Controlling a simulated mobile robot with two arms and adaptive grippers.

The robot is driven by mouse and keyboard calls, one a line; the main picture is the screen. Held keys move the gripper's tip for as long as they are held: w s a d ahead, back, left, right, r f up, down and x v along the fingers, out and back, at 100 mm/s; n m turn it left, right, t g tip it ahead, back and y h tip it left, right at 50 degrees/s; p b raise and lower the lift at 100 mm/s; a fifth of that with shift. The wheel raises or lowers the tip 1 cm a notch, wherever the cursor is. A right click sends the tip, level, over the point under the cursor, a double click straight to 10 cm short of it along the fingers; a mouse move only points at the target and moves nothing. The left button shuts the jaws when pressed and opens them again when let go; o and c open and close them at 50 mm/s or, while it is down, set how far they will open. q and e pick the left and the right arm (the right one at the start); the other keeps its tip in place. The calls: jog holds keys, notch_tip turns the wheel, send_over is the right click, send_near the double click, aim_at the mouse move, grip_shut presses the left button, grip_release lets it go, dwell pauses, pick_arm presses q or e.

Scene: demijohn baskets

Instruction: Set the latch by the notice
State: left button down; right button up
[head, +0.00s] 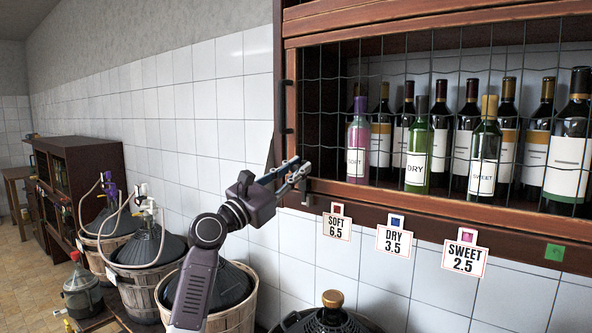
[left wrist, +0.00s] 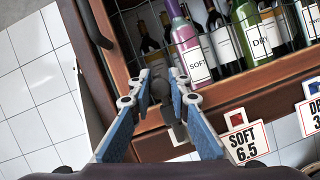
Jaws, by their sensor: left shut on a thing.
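A wood-framed cabinet (head: 430,203) with a wire mesh front (head: 330,95) is on the tiled wall. My left gripper (head: 298,172) is at its lower left corner. In the left wrist view the blue-padded fingers (left wrist: 162,92) are closed around a small dark piece, apparently the latch (left wrist: 167,108), at the frame's corner. The fingers hide part of it, so I cannot tell its setting. I cannot tell which sign is the notice; cards reading SOFT 6.5 (head: 337,226), DRY 3.5 (head: 394,241) and SWEET 2.5 (head: 465,258) hang below the cabinet. My right gripper is not in view.
Several bottles stand behind the mesh, with SOFT (head: 358,140), DRY (head: 418,150) and SWEET (head: 484,155) ones in front. Demijohns in baskets (head: 145,285) stand below on the left. A green square (head: 554,252) is on the lower rail.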

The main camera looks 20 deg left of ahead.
pick_arm(q)
notch_tip(320, 180, up, 4)
jog(key=p, duration=0.3)
jog(key=shift+f, duration=0.15)
jog(key=shift+s+a, duration=0.1)
jog(key=c, duration=1.9)
grip_release()
jog(key=shift+c, duration=0.2)
jog(key=shift+o, duration=0.7)
jog(key=shift+f, duration=0.1)
jog(key=v, duration=1.2)
